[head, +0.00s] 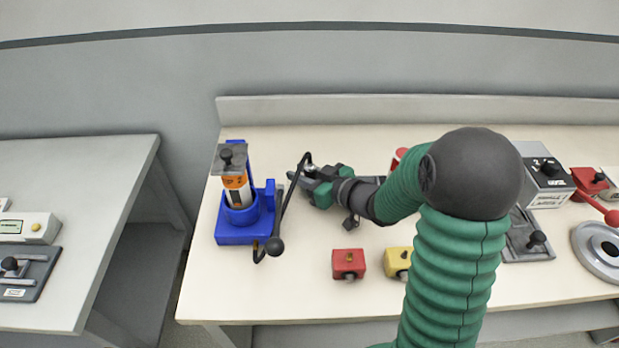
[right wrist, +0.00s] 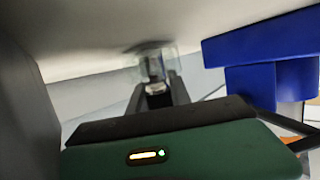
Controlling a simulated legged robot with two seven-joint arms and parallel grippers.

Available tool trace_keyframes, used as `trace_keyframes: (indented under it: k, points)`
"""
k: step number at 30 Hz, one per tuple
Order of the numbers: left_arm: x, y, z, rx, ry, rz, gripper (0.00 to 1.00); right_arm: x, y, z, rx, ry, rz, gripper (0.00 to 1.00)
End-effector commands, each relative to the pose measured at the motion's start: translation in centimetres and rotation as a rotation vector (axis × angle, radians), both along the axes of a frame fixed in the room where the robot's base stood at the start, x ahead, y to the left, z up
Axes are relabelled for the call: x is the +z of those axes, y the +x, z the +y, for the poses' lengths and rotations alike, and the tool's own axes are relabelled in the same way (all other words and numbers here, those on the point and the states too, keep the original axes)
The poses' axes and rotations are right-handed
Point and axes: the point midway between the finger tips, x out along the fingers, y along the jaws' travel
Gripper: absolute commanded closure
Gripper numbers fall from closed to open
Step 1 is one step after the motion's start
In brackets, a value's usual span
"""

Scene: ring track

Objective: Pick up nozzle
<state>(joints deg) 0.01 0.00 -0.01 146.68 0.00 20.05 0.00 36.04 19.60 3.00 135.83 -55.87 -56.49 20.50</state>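My right gripper (head: 297,178) reaches in from the right, low over the table beside the blue stand. In the right wrist view its two dark fingers (right wrist: 158,92) point forward, with a small grey part with a clear, blurred end (right wrist: 152,62) at their tips. This may be the nozzle; I cannot tell whether the fingers touch or grip it. In the head view the gripper covers that spot. The blue stand (head: 233,232) holds an orange, white and black cartridge (head: 238,190). It also shows in the right wrist view (right wrist: 265,50). My left gripper is not in view.
A thin black curved lever (head: 285,210) with a ball end runs close to my right fingers. A red block (head: 348,262) and a yellow block (head: 397,261) sit at the front. Boxes and fixtures stand at the right. The back left of the table is clear.

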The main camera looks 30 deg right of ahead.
Motion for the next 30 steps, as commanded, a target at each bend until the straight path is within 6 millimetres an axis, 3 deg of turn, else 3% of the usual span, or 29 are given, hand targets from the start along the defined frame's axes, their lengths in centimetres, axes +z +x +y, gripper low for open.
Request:
trace_keyframes:
  k: [1,4,16,20,27,30]
  points:
    - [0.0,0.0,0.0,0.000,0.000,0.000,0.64,0.0,0.0,0.0,0.000,0.000,0.000,0.87]
    - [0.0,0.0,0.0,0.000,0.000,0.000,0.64,0.0,0.0,0.0,0.000,0.000,0.000,1.00]
    - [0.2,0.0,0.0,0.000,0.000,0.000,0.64,0.3,0.0,0.0,-0.001,-0.001,-0.001,1.00]
    - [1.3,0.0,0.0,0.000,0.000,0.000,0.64,2.6,0.0,-0.1,-0.001,-0.004,-0.004,1.00]
    - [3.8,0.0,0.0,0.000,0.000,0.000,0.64,8.5,0.0,0.0,0.001,-0.004,-0.005,1.00]
    - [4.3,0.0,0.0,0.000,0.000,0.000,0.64,9.7,0.0,0.0,0.000,-0.002,-0.001,1.00]
